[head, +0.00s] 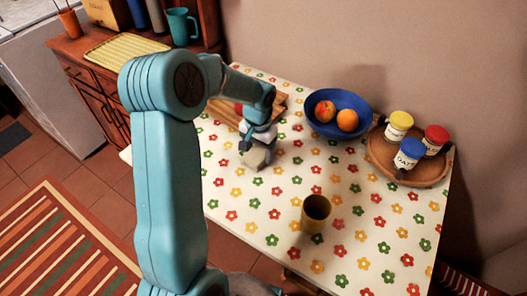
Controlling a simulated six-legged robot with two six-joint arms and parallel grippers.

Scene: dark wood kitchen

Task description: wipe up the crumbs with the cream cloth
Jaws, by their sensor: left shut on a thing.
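My left arm reaches over the flower-patterned table (285,232). My left gripper (257,146) is low at the table's left part, in front of the wooden board. It is shut on the cream cloth (256,158), a small pale bunched piece under the fingers. The cloth is at or just above the tabletop; I cannot tell if it touches. I cannot make out crumbs among the printed flowers; some may be hidden behind the arm or cloth. My right gripper is not in view.
A wooden board (281,104) with something red lies behind the gripper. A blue bowl (345,100) of fruit and a round wooden tray (421,176) with three lidded jars stand at the back right. A mustard cup (316,210) stands near the front. The table's middle is clear.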

